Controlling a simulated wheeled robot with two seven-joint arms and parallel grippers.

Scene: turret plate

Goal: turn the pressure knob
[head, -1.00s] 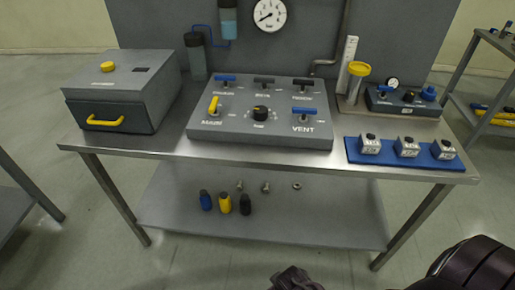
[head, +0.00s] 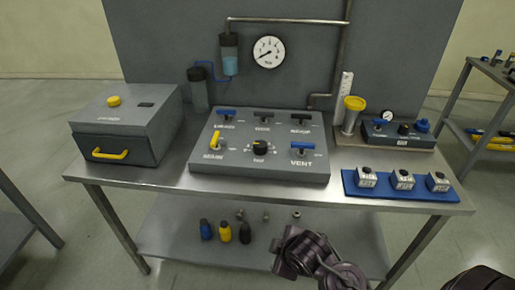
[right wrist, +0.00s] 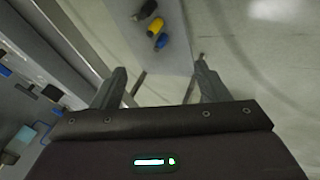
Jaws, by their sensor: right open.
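A black round knob (head: 260,147) with a dial scale sits at the front middle of the grey sloped panel (head: 225,176); its label is too small to read. A yellow lever (head: 215,141) is left of it and the blue VENT lever (head: 302,147) is right of it. My right arm's dark wrist end (head: 293,256) shows in front of the table, below and apart from the panel. In the right wrist view my right gripper (right wrist: 158,78) is open and empty, its two fingers wide apart. My left gripper is not in view.
A round gauge (head: 269,52) is on the back wall. A grey box (head: 118,148) with a yellow handle stands left. A blue tray (head: 390,193) with several small blocks lies front right. A small device (head: 398,142) with a black knob stands behind it. Bottles (head: 225,231) stand on the lower shelf.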

